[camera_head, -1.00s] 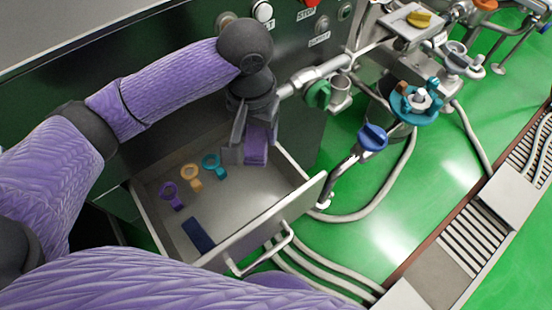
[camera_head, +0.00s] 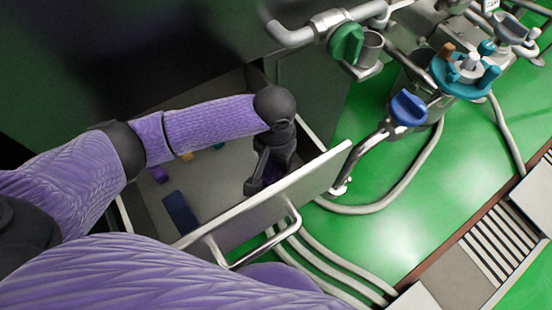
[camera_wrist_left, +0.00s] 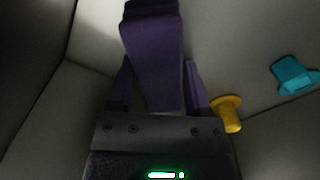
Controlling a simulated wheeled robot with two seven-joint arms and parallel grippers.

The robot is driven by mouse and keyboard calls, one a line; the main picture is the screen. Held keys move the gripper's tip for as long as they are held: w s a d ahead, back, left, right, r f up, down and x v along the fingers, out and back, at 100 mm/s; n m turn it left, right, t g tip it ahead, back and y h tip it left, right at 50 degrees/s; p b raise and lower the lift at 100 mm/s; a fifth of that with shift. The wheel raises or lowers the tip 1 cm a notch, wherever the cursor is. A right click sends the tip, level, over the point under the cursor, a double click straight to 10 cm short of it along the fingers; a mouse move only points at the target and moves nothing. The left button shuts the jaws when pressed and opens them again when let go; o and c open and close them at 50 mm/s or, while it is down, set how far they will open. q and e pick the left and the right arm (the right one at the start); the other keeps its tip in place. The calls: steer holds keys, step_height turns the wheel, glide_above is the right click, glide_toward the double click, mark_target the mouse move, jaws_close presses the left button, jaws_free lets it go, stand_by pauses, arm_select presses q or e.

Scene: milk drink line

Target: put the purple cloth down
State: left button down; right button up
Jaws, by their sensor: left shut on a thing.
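The purple cloth (camera_wrist_left: 152,62) shows in the left wrist view as a dark purple folded strip, reaching up from my gripper. My left gripper (camera_head: 259,184) is shut on it, low inside the open drawer (camera_head: 240,218), close to the drawer's front panel. In the head view the gripper hides most of the cloth. I cannot tell whether the cloth touches the drawer floor. My right gripper is not in view.
A dark blue flat piece (camera_head: 181,213) lies in the drawer. Purple (camera_head: 160,175), orange (camera_head: 186,157) and teal (camera_head: 218,147) pieces lie behind it, partly covered by my arm. Pipes with a green valve handle (camera_head: 346,43) and a blue one (camera_head: 408,107) stand right of the drawer.

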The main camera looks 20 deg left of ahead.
arm_select(q)
steer(key=shift+r, duration=0.15)
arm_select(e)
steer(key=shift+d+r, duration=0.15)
arm_select(q)
jaws_free()
steer(key=shift+r, duration=0.15)
step_height(320, 180, up, 12)
steer(key=p, duration=0.8)
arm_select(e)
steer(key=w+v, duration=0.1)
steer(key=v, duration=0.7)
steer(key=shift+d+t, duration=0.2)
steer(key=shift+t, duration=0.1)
